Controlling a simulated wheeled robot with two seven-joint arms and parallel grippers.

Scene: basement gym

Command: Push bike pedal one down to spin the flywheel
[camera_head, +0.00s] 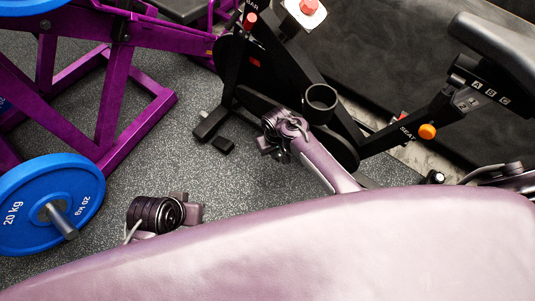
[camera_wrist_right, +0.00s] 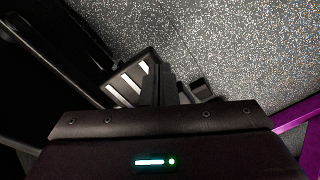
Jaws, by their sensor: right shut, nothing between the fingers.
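The exercise bike (camera_head: 310,85) is black and stands at the upper middle of the head view. In the right wrist view, a dark pedal (camera_wrist_right: 127,78) with pale stripes lies just left of my right gripper's fingers. My right gripper (camera_wrist_right: 160,80) is shut and empty, with its fingers close to the pedal's edge; I cannot tell whether they touch. In the head view my right gripper (camera_head: 272,146) is low beside the bike's crank side, and the wrist hides the pedal.
A purple rack (camera_head: 115,90) and a blue 20 kg plate (camera_head: 60,190) stand at the left. The bike's front foot (camera_head: 211,124) and a small dark block (camera_head: 223,144) are on the floor. Speckled floor (camera_head: 190,165) between rack and bike is free.

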